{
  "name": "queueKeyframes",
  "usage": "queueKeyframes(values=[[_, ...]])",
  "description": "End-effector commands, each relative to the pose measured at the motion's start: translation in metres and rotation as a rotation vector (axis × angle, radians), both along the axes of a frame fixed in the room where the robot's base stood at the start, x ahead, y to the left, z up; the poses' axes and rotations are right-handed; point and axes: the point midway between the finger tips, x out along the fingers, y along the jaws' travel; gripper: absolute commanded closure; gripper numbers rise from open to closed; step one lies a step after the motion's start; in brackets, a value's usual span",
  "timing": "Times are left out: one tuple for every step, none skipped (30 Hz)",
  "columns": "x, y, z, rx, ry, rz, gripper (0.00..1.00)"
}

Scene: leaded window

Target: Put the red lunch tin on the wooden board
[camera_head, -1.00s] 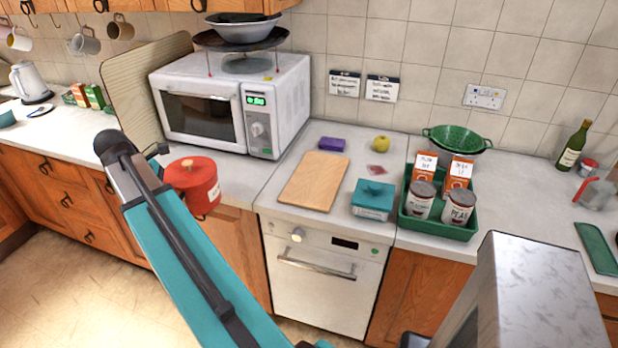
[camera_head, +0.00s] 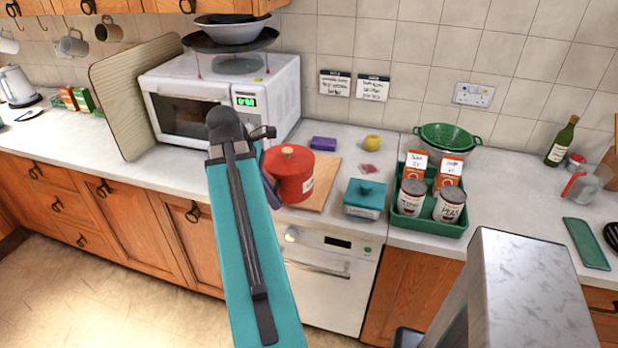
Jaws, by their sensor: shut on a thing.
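The red lunch tin (camera_head: 290,176), round with a lidded top and a small knob, is upright in front of or over the left part of the wooden board (camera_head: 322,182). I cannot tell whether it touches the board. My gripper (camera_head: 269,184) is at the tin's left side, mostly hidden behind my teal arm, and is shut on the tin. The board's right side and front corner show; the rest is hidden by the tin and arm.
A teal box (camera_head: 366,199) sits right of the board, beside a green tray (camera_head: 432,228) of cans and cartons. A purple block (camera_head: 323,144) and yellow fruit (camera_head: 372,143) lie behind. The microwave (camera_head: 190,105) stands at the left back.

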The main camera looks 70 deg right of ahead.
Motion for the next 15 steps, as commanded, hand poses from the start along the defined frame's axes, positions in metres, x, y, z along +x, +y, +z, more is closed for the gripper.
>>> queueKeyframes(values=[[-0.013, -0.002, 0.002, -0.003, 0.0, -0.017, 1.0], [-0.019, -0.003, 0.002, -0.003, 0.0, -0.024, 1.0], [-0.026, -0.005, 0.003, -0.003, 0.001, -0.032, 1.0], [-0.03, -0.005, 0.003, -0.003, 0.001, -0.038, 1.0], [-0.034, -0.006, 0.003, -0.003, 0.001, -0.041, 1.0], [-0.038, -0.007, 0.004, -0.002, 0.001, -0.047, 1.0], [-0.041, -0.008, 0.004, -0.002, 0.001, -0.05, 1.0], [-0.043, -0.008, 0.004, -0.002, 0.001, -0.053, 1.0], [-0.045, -0.008, 0.004, -0.002, 0.002, -0.055, 1.0], [-0.046, -0.009, 0.004, -0.002, 0.003, -0.056, 1.0], [-0.047, -0.009, 0.004, -0.002, 0.003, -0.057, 1.0], [-0.047, -0.009, 0.004, -0.002, 0.003, -0.057, 1.0], [-0.047, -0.009, 0.004, -0.003, 0.002, -0.058, 1.0], [-0.047, -0.009, 0.004, -0.003, 0.002, -0.058, 1.0], [-0.047, -0.009, 0.004, -0.003, 0.002, -0.058, 1.0]])
